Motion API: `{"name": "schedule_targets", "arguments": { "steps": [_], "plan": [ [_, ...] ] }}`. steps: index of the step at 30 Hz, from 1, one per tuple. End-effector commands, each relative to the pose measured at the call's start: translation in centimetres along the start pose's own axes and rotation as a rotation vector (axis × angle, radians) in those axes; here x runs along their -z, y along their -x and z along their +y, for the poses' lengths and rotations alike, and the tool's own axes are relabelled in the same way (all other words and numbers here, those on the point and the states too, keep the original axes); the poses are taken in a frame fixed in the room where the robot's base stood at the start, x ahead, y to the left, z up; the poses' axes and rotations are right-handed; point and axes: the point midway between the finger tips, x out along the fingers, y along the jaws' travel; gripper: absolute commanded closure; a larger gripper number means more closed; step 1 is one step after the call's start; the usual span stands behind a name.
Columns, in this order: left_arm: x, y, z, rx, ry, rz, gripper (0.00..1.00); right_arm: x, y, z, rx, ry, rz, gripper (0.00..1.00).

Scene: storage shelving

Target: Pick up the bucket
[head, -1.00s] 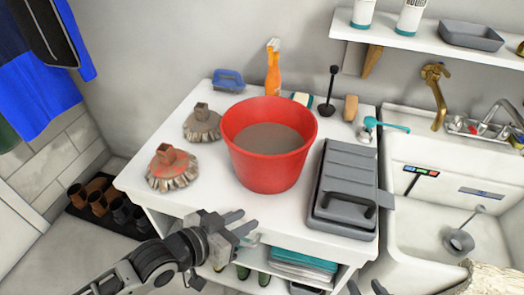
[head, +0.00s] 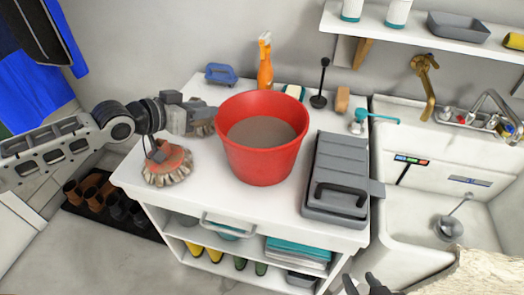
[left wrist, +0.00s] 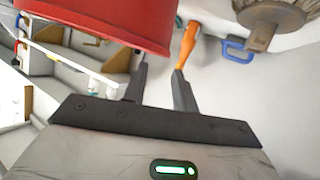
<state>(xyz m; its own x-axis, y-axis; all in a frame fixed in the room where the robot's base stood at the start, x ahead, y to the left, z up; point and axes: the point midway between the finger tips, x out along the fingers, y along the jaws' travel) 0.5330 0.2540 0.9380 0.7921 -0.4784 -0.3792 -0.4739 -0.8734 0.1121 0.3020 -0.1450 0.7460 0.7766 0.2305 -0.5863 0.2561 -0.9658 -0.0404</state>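The red bucket (head: 262,160) stands upright on the white table top, with a grey-brown inside. It also fills the upper left of the left wrist view (left wrist: 110,18). My left gripper (head: 208,112) is at the bucket's left side, level with its upper wall. In the left wrist view its two fingers (left wrist: 160,80) are spread apart, with nothing seen between them; the left finger lies close to the bucket's edge. Whether it touches the bucket I cannot tell. My right gripper (head: 366,288) shows at the bottom edge, its fingers apart, low and away from the bucket.
Brushes (head: 168,165) stand left of the bucket, one partly behind my left arm. An orange spray bottle (head: 265,62) and blue-handled brush (head: 222,74) are behind. A grey case (head: 336,170) stands close on the right, then a sink (head: 400,230). The table front is clear.

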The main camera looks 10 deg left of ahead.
Motion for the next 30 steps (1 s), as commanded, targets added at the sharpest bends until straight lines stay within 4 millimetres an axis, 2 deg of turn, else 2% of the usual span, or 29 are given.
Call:
{"name": "schedule_targets", "arguments": {
  "steps": [3, 11, 19, 23, 29, 30],
  "plan": [
    [0.1, -2.2, 0.0, -0.001, 0.001, 0.001, 0.72, 0.0, 0.0, 0.0, -0.001, 0.001, 0.000, 0.64],
    [0.1, -4.1, -0.1, -0.001, -0.001, 0.000, 0.72, 0.0, 0.0, 0.0, -0.001, 0.002, -0.002, 0.64],
    [0.4, -8.0, -0.5, -0.001, 0.000, 0.000, 0.72, -0.1, 0.0, 0.0, -0.002, -0.001, -0.003, 0.64],
    [0.4, -8.8, -0.6, 0.000, -0.001, 0.000, 0.72, -0.1, 0.0, -0.1, -0.002, -0.003, -0.003, 0.64],
    [0.4, -8.8, -0.6, 0.000, -0.002, -0.001, 0.72, -0.1, 0.0, -0.1, -0.002, -0.006, -0.004, 0.64],
    [0.4, -8.8, -0.6, 0.000, -0.001, -0.001, 0.80, -0.1, 0.0, -0.1, -0.002, -0.006, -0.004, 0.64]
  ]
}}
